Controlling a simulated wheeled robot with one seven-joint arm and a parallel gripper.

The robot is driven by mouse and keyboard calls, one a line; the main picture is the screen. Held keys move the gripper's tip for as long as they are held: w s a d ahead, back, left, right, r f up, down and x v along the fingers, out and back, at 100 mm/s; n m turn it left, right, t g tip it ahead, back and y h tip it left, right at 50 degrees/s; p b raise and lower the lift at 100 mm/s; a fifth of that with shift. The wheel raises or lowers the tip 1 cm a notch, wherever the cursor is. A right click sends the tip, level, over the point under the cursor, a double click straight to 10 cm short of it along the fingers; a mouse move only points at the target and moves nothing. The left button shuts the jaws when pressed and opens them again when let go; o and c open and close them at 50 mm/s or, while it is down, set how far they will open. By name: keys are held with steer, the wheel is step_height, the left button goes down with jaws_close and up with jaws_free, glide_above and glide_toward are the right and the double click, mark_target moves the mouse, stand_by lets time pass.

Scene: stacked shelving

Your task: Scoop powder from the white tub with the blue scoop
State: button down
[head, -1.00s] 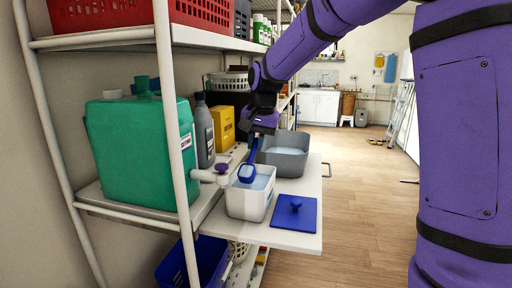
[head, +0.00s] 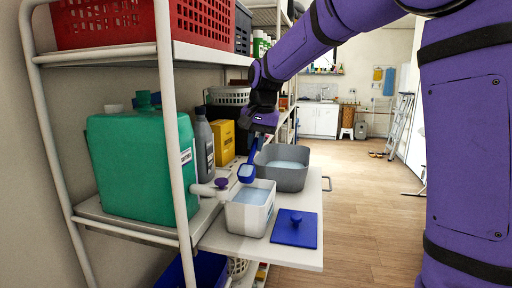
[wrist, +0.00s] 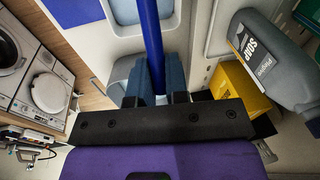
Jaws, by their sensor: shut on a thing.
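The white tub (head: 240,218) stands on the pull-out board in the head view, with pale blue powder (head: 252,196) inside. My gripper (head: 261,120) is shut on the handle of the blue scoop (head: 254,152), above and behind the tub. The scoop hangs down, and its bowl is just above the tub's back rim, seemingly clear of the powder. A pale patch shows in the bowl; I cannot tell whether it is powder. In the wrist view, the blue handle (wrist: 151,45) runs between the two fingers. The blue lid (head: 294,230) lies beside the tub.
A grey basin (head: 282,175) stands behind the tub. A green canister (head: 138,165) with a white spout, a grey bottle (head: 204,142) and a yellow box (head: 223,142) crowd the shelf to the left. A white post (head: 170,120) stands in front. Floor at right is open.

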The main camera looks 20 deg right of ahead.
stand_by(0.4)
steer(key=shift+g+y, duration=0.6)
steer(key=shift+g, duration=0.1)
steer(key=shift+g+y, duration=0.7)
steer(key=shift+g, duration=0.1)
